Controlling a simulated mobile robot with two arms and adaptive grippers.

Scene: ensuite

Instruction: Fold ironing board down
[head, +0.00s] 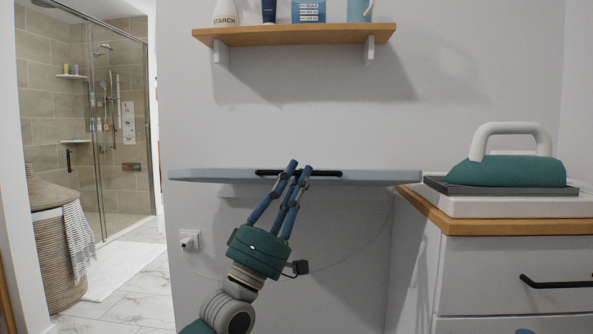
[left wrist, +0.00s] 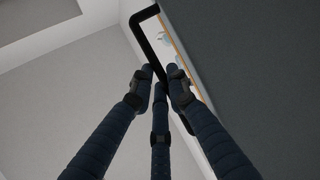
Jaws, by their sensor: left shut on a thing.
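The ironing board (head: 215,175) is a pale blue-grey slab against the white wall, below the shelf. It shows nearly edge-on and looks about level. A black bar handle (head: 325,173) runs along its front edge. My left gripper (head: 292,172) reaches up from below and is shut on the handle near its middle. In the left wrist view, the handle (left wrist: 148,42) passes between the dark blue fingers (left wrist: 162,78), and the board (left wrist: 255,65) fills the right side as a grey surface. The fingers partly hide the handle. My right gripper is not in view.
A wooden shelf (head: 290,35) with bottles and a box hangs above. At right, a drawer cabinet (head: 490,225) holds a teal iron (head: 510,171); its counter edge is close to the board's right end. A wicker basket (head: 55,250) stands left. A wall socket (head: 189,239) is below the board.

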